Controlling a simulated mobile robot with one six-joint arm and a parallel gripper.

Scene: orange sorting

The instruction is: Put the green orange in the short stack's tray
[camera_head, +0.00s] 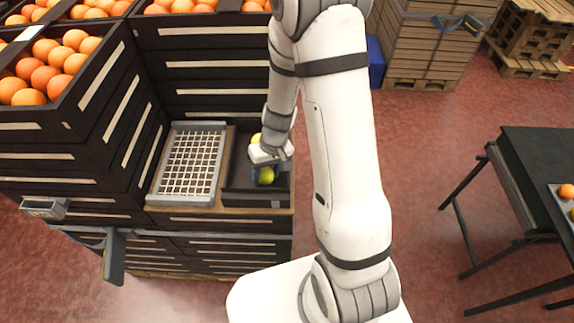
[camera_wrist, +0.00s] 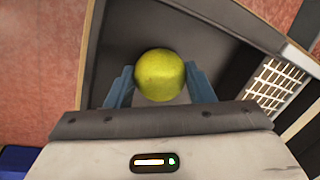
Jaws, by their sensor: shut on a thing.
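The green orange (camera_head: 266,176), yellow-green and round, is held between the blue fingers of my gripper (camera_head: 264,172). In the wrist view the green orange (camera_wrist: 160,74) sits between the two fingertips (camera_wrist: 160,86), one on each side. My gripper points down into the dark tray (camera_head: 240,199) on top of the short stack (camera_head: 220,222). The orange is inside the tray's outline; whether it touches the tray floor I cannot tell. The tray wall (camera_wrist: 92,50) also shows in the wrist view. A small yellow-green patch shows just above my gripper, partly hidden; I cannot tell what it is.
A grey tray with a white grid (camera_head: 192,165) lies left of the dark tray. Taller crate stacks with oranges (camera_head: 45,70) stand left and behind. A dark table (camera_head: 540,165) with a fruit tray is at right. Red floor between is free.

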